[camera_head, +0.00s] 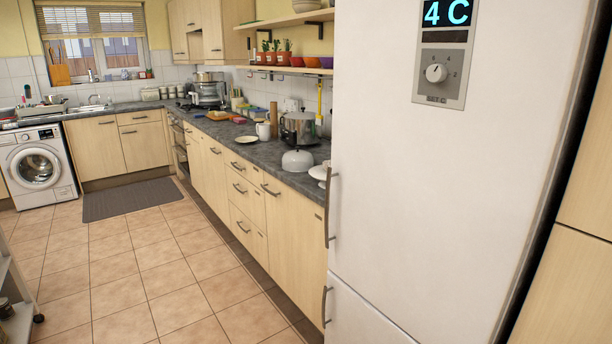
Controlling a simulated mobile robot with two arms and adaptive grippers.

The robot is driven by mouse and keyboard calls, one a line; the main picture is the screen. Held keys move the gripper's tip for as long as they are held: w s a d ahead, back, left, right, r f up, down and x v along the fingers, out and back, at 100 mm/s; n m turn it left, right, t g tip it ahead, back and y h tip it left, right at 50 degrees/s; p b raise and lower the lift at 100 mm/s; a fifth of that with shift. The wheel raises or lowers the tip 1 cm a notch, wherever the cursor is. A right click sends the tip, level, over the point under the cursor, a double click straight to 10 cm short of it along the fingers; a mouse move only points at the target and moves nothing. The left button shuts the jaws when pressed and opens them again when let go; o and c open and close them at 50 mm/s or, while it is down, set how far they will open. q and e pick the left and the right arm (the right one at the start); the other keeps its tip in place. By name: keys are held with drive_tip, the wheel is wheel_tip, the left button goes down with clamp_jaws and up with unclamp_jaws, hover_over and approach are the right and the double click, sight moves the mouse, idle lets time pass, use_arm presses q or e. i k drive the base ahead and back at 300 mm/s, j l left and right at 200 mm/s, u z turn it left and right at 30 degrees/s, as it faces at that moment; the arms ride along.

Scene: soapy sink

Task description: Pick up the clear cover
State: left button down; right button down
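I cannot make out a plainly clear cover. A pale grey domed thing with a small knob on top (297,161) sits on the dark countertop (270,155), near its front edge. It may be the cover, but I cannot tell if it is see-through. A white, lid-like thing (319,172) stands to its right, partly hidden by the fridge. Neither of my grippers is in view.
A tall white fridge (420,190) fills the right foreground and hides the counter's near end. A slow cooker (298,128), a white jug (263,131) and a plate (246,140) stand on the counter. The tiled floor (150,285) is open; a shelved cart (14,300) stands at the left edge.

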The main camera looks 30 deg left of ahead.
sight(298, 157)
drive_tip(key=u, duration=0.9)
